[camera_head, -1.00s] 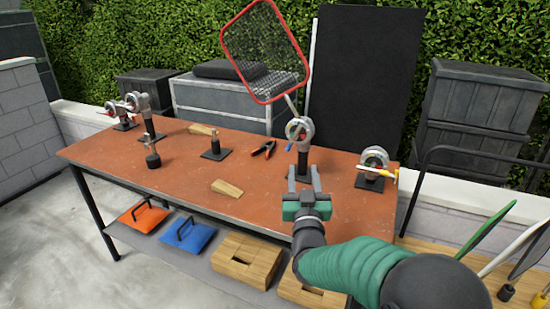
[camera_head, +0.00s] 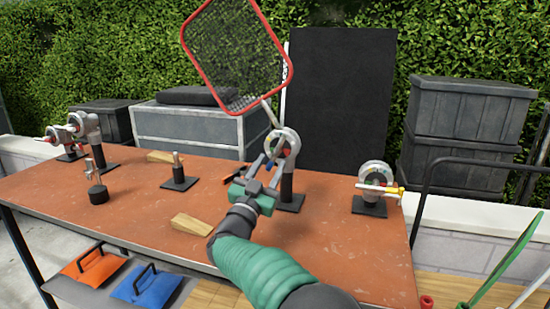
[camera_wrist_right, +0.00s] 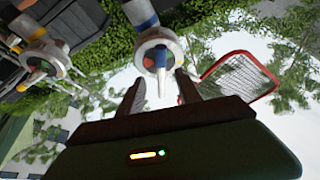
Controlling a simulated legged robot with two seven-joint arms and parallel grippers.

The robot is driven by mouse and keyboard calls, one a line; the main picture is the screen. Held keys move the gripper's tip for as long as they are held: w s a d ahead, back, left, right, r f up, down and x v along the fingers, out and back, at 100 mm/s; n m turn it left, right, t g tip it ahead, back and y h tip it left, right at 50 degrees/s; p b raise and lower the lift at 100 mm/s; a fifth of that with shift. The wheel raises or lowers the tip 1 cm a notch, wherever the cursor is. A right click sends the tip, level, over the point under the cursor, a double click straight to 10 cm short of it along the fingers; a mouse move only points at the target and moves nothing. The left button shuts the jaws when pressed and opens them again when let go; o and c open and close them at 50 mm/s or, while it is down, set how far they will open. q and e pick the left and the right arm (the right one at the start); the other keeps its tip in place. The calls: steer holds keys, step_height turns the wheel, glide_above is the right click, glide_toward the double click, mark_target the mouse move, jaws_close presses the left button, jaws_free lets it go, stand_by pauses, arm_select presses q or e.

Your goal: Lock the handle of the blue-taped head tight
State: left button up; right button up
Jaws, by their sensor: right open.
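The blue-taped head (camera_head: 287,142) is a round grey grip head on the middle stand, and it carries a red-framed mesh screen (camera_head: 237,55). In the right wrist view the head (camera_wrist_right: 157,50) has a blue band on the post beside it. Its handle (camera_wrist_right: 162,85), pale with a blue part, points toward my gripper. My right gripper (camera_head: 268,160) is open just in front of the head. In the wrist view its fingers (camera_wrist_right: 160,92) stand either side of the handle's line; contact cannot be told. My left gripper is not in view.
Another head with a yellow-tipped handle (camera_head: 374,180) stands right on the orange table (camera_head: 130,205). More heads (camera_head: 80,130) stand at the far left. A short stand (camera_head: 178,175), a wooden wedge (camera_head: 192,224) and a clamp (camera_head: 230,178) lie nearby. The table's front right is clear.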

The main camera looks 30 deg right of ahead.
mark_target(274, 157)
steer(key=x, duration=0.4)
steer(key=shift+w+d+r, duration=0.1)
steer(key=shift+w+d, duration=0.1)
steer(key=shift+d, duration=0.05)
steer(key=shift+w+r, duration=0.15)
steer(key=shift+r, duration=0.05)
steer(key=shift+d, duration=0.1)
jaws_close()
